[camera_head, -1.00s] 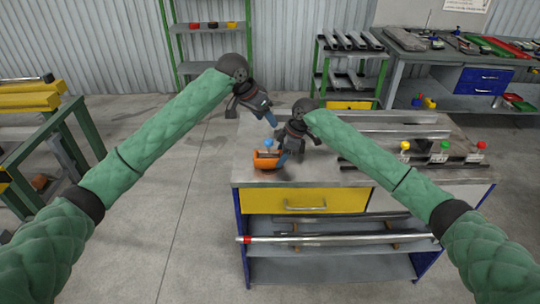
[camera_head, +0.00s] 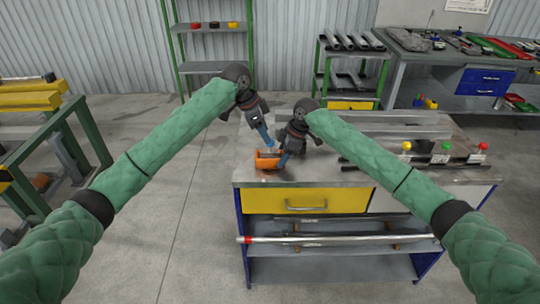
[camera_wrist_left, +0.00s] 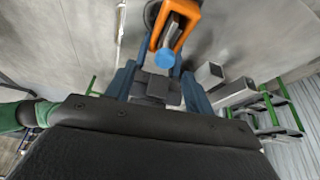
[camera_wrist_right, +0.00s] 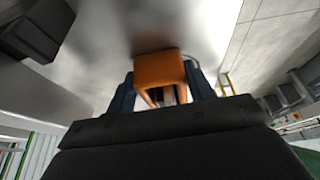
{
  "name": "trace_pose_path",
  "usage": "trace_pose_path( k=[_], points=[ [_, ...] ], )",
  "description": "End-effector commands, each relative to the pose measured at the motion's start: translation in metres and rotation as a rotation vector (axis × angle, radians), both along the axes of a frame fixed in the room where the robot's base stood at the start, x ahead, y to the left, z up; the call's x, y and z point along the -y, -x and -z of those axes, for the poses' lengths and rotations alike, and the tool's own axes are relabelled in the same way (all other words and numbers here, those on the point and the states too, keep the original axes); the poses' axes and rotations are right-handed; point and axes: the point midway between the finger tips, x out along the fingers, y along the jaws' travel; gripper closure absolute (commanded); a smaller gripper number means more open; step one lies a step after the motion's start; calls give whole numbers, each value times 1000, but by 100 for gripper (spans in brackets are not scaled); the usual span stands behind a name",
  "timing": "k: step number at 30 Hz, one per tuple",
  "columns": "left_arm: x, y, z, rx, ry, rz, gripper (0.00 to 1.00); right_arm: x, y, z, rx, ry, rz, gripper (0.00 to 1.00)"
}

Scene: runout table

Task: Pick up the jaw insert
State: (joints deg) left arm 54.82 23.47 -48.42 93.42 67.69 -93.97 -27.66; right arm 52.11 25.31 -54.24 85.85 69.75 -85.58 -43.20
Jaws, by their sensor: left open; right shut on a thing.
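An orange open-framed holder (camera_head: 266,162) sits on the table near its front left corner. A grey piece with a round blue end (camera_wrist_left: 165,58), which I take to be the jaw insert, stands inside the orange frame in the left wrist view. My left gripper (camera_head: 268,144) is open just above the holder, its blue fingers on either side of the blue end with gaps showing. My right gripper (camera_head: 282,160) is shut on the holder's right side. The orange holder (camera_wrist_right: 160,68) fills the space between its fingers in the right wrist view.
The worktable (camera_head: 330,177) has grey bars at its back and a rack with yellow, green and red knobs (camera_head: 446,147) at right. Its front left is mostly bare. A shelf below the drawer carries a long metal bar (camera_head: 330,239).

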Motion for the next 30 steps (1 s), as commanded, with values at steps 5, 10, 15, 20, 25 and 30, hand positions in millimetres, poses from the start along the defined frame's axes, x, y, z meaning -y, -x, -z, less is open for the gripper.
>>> trace_pose_path(
  k=[5,10,15,20,25,30],
  points=[
    [10,-2,25,-1,0,-1,47,0,0,0,0,0,0,73],
    [13,-3,34,0,0,-1,47,0,0,0,0,0,0,73],
    [16,-7,49,-1,0,-2,47,0,0,0,0,0,0,73],
    [23,-11,70,-1,0,-2,47,0,0,0,0,0,0,73],
    [27,-12,80,0,0,-1,47,0,0,0,0,0,0,73],
    [27,-12,80,1,0,-1,47,0,0,0,0,0,0,73]
  ],
)
